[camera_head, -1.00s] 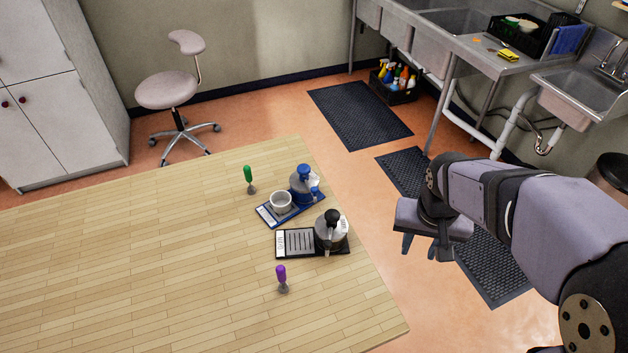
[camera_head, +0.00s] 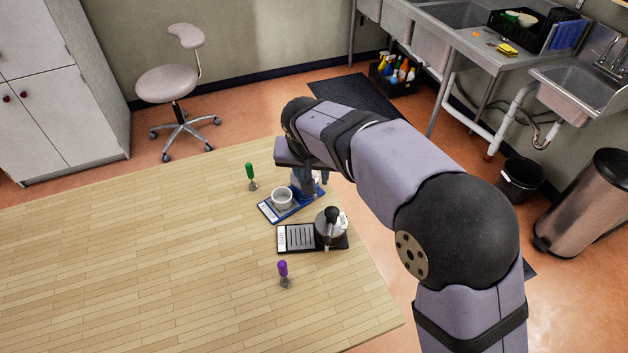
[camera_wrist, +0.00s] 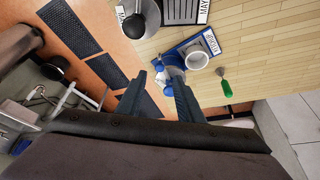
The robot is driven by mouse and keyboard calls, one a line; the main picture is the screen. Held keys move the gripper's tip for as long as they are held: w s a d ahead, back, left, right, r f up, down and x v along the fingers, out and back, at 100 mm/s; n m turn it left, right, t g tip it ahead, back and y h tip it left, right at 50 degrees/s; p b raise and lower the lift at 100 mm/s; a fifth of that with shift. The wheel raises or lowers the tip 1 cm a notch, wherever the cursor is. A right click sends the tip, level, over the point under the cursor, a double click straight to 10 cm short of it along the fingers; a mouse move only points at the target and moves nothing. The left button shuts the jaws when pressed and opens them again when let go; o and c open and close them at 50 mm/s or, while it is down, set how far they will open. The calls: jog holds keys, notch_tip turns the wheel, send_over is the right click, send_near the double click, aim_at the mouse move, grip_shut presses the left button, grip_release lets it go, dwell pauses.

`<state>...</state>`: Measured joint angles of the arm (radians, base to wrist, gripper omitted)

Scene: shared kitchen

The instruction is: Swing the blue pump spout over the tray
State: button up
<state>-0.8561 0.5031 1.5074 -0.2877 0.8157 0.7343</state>
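The blue pump (camera_wrist: 168,75) stands at the end of the blue tray (camera_head: 270,211). In the head view my gripper (camera_head: 304,180) is above it and hides its top, including the spout. In the wrist view my gripper (camera_wrist: 161,79) is open, with the blue pump top between or just beyond its fingertips. Contact cannot be told. The exact direction of the spout is hard to make out. A white cup (camera_head: 282,198) sits on the blue tray beside the pump; it also shows in the wrist view (camera_wrist: 196,59).
A black tray (camera_head: 285,239) with a black-topped pump (camera_head: 331,228) stands close in front. A green-handled tool (camera_head: 250,172) stands left of the blue tray. A purple-handled tool (camera_head: 283,269) stands nearer. The table's left side (camera_head: 120,270) is clear.

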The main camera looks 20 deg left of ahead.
jog(key=shift+p+x, duration=0.9)
jog(key=shift+x, duration=1.9)
jog(key=shift+d, duration=0.1)
jog(key=shift+c, duration=0.4)
grip_shut()
